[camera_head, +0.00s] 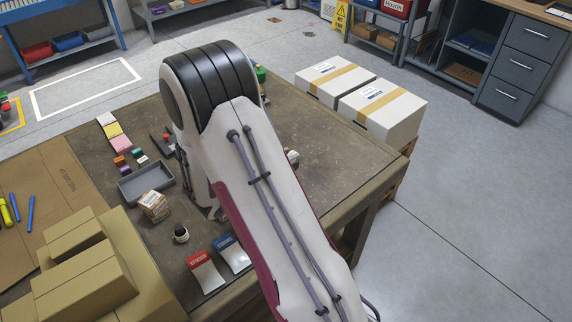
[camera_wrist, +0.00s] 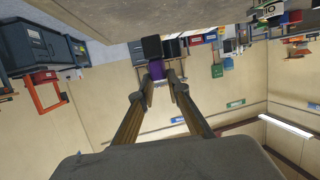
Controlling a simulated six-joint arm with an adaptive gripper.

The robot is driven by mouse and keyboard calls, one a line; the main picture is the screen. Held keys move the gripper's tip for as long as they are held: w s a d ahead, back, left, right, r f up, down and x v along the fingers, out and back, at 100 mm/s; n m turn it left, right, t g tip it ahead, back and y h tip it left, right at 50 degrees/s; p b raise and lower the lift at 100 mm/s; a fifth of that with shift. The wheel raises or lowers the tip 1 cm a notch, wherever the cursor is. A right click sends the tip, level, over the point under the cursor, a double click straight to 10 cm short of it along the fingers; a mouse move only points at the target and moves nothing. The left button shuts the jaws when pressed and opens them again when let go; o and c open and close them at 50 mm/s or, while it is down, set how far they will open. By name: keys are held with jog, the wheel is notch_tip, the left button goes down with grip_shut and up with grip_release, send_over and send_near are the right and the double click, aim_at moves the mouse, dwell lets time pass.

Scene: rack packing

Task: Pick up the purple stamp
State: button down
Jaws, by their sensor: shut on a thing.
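The purple stamp (camera_wrist: 156,69) is between the fingertips of my gripper (camera_wrist: 160,78) in the wrist view. My gripper is shut on it, one finger on each side. A black part (camera_wrist: 152,47) shows just beyond the purple; I cannot tell whether it belongs to the stamp. In the head view my arm covers most of the gripper, and the held stamp cannot be made out there.
On the worktable (camera_head: 330,165) lie a grey tray (camera_head: 140,186), small coloured blocks (camera_head: 122,161), sticky-note pads (camera_head: 113,131) and a small wooden box (camera_head: 154,206). Cardboard boxes (camera_head: 85,275) stand front left. White cartons (camera_head: 382,108) stand beyond the far right edge. The table's right side is mostly clear.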

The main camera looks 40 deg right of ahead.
jog(key=shift+r, duration=0.6)
